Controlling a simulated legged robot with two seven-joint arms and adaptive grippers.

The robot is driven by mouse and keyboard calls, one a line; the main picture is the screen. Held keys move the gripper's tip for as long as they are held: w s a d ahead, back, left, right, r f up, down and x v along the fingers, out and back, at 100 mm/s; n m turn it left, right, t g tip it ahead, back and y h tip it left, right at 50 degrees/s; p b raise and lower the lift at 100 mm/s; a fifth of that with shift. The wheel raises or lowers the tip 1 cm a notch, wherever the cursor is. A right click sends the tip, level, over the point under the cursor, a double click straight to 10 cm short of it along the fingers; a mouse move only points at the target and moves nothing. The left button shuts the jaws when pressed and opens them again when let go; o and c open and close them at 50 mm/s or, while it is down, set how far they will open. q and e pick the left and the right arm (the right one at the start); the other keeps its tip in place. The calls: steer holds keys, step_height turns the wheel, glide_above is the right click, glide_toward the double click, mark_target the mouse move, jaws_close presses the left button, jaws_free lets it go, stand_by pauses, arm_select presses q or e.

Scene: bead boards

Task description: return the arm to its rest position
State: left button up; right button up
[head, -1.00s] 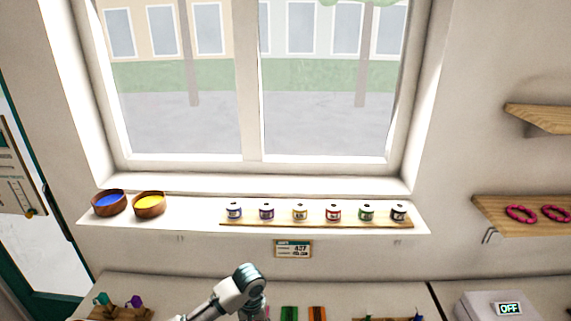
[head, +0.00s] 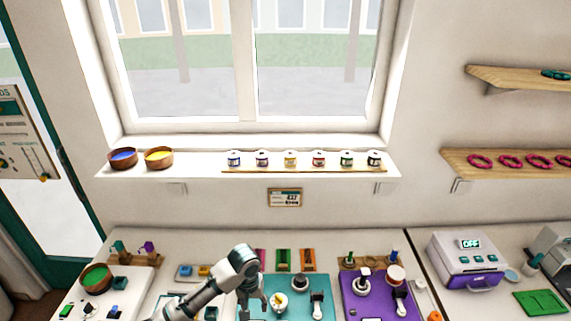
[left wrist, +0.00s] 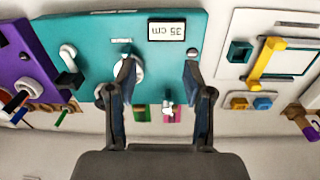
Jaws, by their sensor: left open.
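My left arm comes in from the lower left of the head view, over the table. Its gripper (head: 251,303) points down over the left part of the teal board (head: 334,284). In the left wrist view the gripper (left wrist: 159,70) has its two fingers spread well apart, with nothing held between them. The teal board (left wrist: 225,20) lies beyond the fingers there, with a small display reading 35 cm. My right gripper is in neither view.
A purple board (head: 355,303) lies right of the teal one. A white device (head: 465,262) reading OFF stands farther right. A wooden bowl of green (head: 96,279) is at the left. The windowsill (head: 205,170) holds bowls and several jars.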

arm_select(q)
steer(key=s+d+f+m+t+h, duration=0.1)
steer(key=s+d+f+m+h, duration=0.25)
steer(key=s+f, duration=0.75)
steer(key=s+a+f+n+t+y, duration=0.1)
steer(key=s+a+f+y, duration=0.1)
steer(key=s+a, duration=0.6)
steer(key=s+a+f+n+t+y, duration=0.1)
steer(key=s+a+f+y, duration=0.15)
steer(key=s+a, duration=0.55)
steer(key=s+f+g, duration=0.1)
steer(key=s+f, duration=0.1)
steer(key=f, duration=1.2)
steer(key=s+f, duration=0.2)
steer(key=f, duration=1.2)
steer(key=s+a+f+g, duration=0.1)
steer(key=s+a+f, duration=0.1)
steer(key=s+f, duration=1.2)
steer(key=s, duration=0.2)
steer(key=shift+s+a+f, duration=0.15)
steer(key=shift+s+a, duration=0.05)
steer(key=shift+s, duration=0.1)
